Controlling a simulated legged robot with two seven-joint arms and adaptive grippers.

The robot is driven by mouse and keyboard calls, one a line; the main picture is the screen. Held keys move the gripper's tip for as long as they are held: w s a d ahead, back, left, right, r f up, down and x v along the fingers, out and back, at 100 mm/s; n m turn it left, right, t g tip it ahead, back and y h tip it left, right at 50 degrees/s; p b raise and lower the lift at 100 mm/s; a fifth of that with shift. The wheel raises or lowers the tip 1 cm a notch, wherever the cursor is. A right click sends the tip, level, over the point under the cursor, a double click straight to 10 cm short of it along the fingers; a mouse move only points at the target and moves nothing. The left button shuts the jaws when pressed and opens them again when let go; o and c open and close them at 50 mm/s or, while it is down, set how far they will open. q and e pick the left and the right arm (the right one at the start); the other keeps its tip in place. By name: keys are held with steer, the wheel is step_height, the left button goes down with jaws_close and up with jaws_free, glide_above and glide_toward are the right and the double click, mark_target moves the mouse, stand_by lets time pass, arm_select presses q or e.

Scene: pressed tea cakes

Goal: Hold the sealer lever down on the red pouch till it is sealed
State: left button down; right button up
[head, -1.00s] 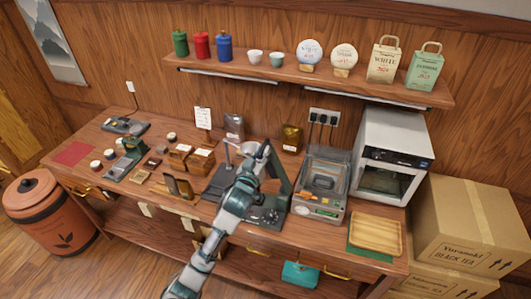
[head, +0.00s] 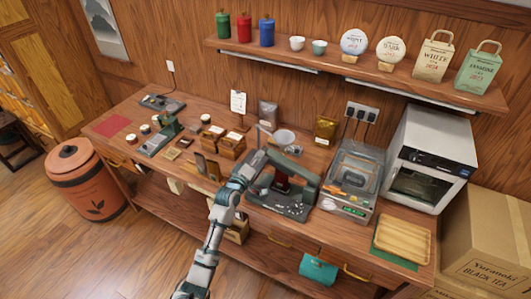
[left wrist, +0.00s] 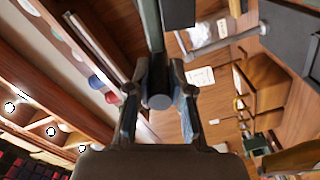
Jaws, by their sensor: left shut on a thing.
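The sealer (head: 280,207) has a dark base and a green lever (head: 300,176) that slopes down to the right. My left gripper (head: 257,160) is at the lever's free end. In the left wrist view, its two fingers are shut on the grey round handle (left wrist: 158,101) of the lever. The dark red pouch (head: 282,182) shows under the lever, partly hidden by the lever and my arm. I cannot tell whether the lever presses on the pouch. My right gripper is not in view.
Right of the sealer stand a clear-lidded machine (head: 352,180), a white oven (head: 432,150) and a wooden tray (head: 404,240). Wooden boxes (head: 232,144) and a dark stand (head: 208,169) are to the left. A shelf (head: 350,68) runs above.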

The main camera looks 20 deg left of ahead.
arm_select(q)
step_height(320, 180, down, 7)
steer(key=a+n+b, duration=0.1)
steer(key=n+b, duration=0.1)
steer(key=n, duration=0.1)
steer(key=shift+a+n, duration=0.2)
steer(key=shift+n, duration=0.1)
steer(key=shift+f, duration=0.2)
steer(key=c, duration=1.1)
jaws_free()
steer(key=shift+o, duration=0.2)
steer(key=shift+a, duration=0.1)
steer(key=s, duration=1.2)
steer(key=shift+a, duration=0.25)
steer(key=shift+f, duration=0.1)
